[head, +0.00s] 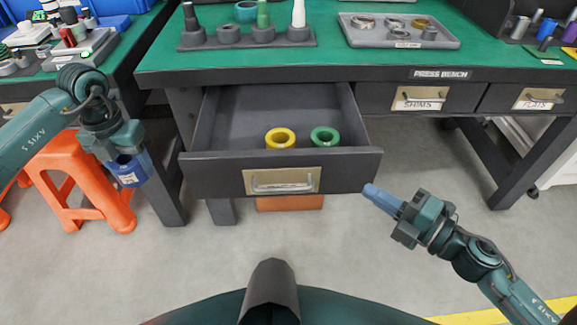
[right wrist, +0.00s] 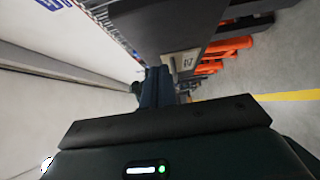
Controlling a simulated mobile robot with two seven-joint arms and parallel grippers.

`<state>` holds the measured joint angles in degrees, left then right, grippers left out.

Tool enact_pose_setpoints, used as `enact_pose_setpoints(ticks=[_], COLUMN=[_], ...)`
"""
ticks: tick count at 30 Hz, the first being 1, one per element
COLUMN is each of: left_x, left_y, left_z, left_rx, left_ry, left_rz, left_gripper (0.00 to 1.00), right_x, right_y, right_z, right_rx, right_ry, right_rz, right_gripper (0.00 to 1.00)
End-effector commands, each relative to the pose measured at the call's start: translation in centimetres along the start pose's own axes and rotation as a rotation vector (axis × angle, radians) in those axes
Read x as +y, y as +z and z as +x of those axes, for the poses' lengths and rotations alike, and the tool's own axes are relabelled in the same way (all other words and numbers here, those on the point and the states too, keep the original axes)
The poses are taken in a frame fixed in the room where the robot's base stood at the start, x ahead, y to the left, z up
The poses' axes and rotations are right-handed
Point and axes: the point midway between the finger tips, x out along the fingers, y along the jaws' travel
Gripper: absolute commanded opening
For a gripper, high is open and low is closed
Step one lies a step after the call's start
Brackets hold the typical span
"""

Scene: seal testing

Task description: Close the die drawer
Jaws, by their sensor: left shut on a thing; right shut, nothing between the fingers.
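The die drawer (head: 282,171) stands pulled out from under the press bench, with a metal handle (head: 282,183) on its dark front. A yellow ring (head: 280,138) and a green ring (head: 324,137) lie inside it. My right gripper (head: 373,192) is shut and empty, just in front of and below the drawer's right front corner, apart from it as far as I can tell. Its fingers also show in the right wrist view (right wrist: 154,82). My left gripper (head: 127,162) is left of the drawer, shut on a blue piece with a white label (head: 129,178), partly hidden by the fingers.
The green press bench (head: 335,65) carries a post rack (head: 247,40) and a grey tray of rings (head: 360,36). Shut drawers marked SHIMS (head: 415,98) and FLATS (head: 535,98) are to the right. An orange stool (head: 75,165) stands at left. The floor before the drawer is clear.

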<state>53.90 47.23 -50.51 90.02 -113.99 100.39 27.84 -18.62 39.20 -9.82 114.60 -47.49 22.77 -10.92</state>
Motion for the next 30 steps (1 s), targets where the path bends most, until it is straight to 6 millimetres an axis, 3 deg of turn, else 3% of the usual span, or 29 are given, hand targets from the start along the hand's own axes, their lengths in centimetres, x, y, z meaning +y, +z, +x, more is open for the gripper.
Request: enact_pose_setpoints(ticks=[1,9,30], left_x=[0.0,0.0,0.0], left_y=[0.1,0.1,0.1], left_z=[-0.1,0.4,0.4], left_rx=[-0.003,-0.003,-0.003], left_ry=[-0.001,-0.001,-0.001], left_rz=[0.0,0.001,0.001], left_gripper=[0.23,0.23,0.23], right_x=[0.2,0.0,0.1], right_y=[0.0,2.4,3.5], right_z=[1.0,2.9,4.0], right_rx=[0.002,-0.001,-0.001], right_ry=[0.004,0.001,0.001], right_rz=[-0.003,-0.001,0.0], right_gripper=[0.0,0.0,0.0])
